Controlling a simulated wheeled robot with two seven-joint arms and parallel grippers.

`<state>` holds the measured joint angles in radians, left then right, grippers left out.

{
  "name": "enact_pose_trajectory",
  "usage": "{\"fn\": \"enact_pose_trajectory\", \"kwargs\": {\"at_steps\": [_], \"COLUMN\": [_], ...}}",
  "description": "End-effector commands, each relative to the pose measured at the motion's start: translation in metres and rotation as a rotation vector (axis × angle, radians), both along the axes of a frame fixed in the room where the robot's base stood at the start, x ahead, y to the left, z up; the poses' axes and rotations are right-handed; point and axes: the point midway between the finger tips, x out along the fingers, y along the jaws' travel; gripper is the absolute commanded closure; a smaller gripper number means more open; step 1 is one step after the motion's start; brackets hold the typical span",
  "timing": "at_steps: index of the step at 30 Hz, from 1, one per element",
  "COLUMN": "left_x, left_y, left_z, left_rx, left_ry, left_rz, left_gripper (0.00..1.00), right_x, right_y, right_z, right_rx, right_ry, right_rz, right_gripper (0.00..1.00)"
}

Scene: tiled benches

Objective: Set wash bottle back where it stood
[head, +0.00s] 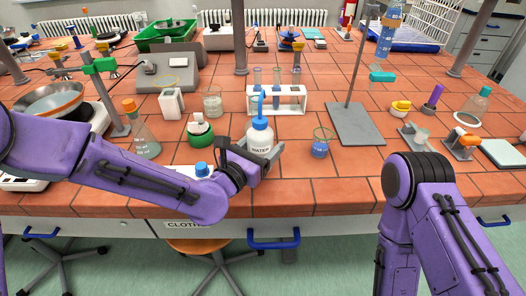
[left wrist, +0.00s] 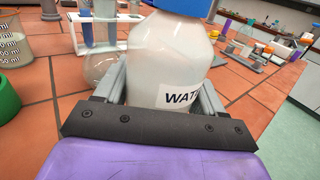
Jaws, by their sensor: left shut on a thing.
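The wash bottle (head: 259,139) is white with a blue spout and a WATER label. It is upright near the front of the tiled bench, in front of the test tube rack. My left gripper (head: 252,155) is shut around its body. In the left wrist view the bottle (left wrist: 170,58) fills the middle, between the two grey fingers (left wrist: 160,92). I cannot tell whether its base touches the tiles. My right arm comes in at the lower right of the head view, but its gripper is out of view.
A white rack (head: 292,108) with test tubes stands close behind the bottle. A small beaker of blue liquid (head: 320,148) stands to its right, and a green-and-white round item (head: 200,131) to its left. A stand with a grey base (head: 355,125) is farther right. Bare tiles lie at the front right.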

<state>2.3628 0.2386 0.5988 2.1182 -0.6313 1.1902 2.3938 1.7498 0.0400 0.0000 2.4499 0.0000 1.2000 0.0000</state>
Motion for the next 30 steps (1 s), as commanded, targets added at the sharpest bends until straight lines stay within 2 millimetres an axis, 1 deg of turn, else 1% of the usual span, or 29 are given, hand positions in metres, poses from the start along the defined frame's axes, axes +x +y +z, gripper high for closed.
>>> {"fn": "enact_pose_trajectory", "kwargs": {"at_steps": [1, 3, 5, 12, 15, 17, 18, 26, 30], "left_x": [0.001, 0.001, 0.001, 0.001, 0.001, 0.001, 0.001, 0.0, -0.001], "left_y": [-0.001, 0.0, 0.0, 0.0, 0.0, 0.0, 0.0, 0.0, 0.0], "left_z": [-0.01, -0.02, -0.025, -0.026, -0.03, -0.029, -0.029, -0.029, -0.032], "left_rx": [0.001, 0.001, 0.001, -0.001, -0.001, 0.0, 0.0, 0.0, 0.004], "left_ry": [0.004, 0.003, 0.001, -0.001, 0.0, 0.0, 0.0, 0.0, -0.003], "left_rz": [0.0, 0.001, 0.0, 0.001, 0.001, 0.001, 0.001, 0.001, -0.002], "left_gripper": [0.36, 0.36, 0.36, 0.36, 0.36, 0.18, 0.05, 0.05, 0.05], "right_x": [0.0, 0.0, 0.0, 0.0, 0.0, 0.0, 0.0, 0.0, 0.0], "right_y": [0.0, 0.0, 0.0, 0.0, 0.0, 0.0, 0.0, 0.0, 0.0], "right_z": [0.002, 0.004, 0.004, 0.003, 0.0, 0.001, 0.001, 0.001, -0.004], "right_rx": [0.0, 0.0, 0.0, 0.0, 0.0, 0.0, 0.0, 0.0, 0.0], "right_ry": [0.0, 0.0, 0.0, 0.0, 0.0, 0.0, 0.0, 0.0, 0.0], "right_rz": [0.0, 0.0, 0.0, 0.0, 0.0, 0.0, 0.0, 0.0, 0.0], "right_gripper": [0.19, 0.19, 0.19, 0.19, 0.19, 0.19, 0.19, 0.19, 0.19]}}
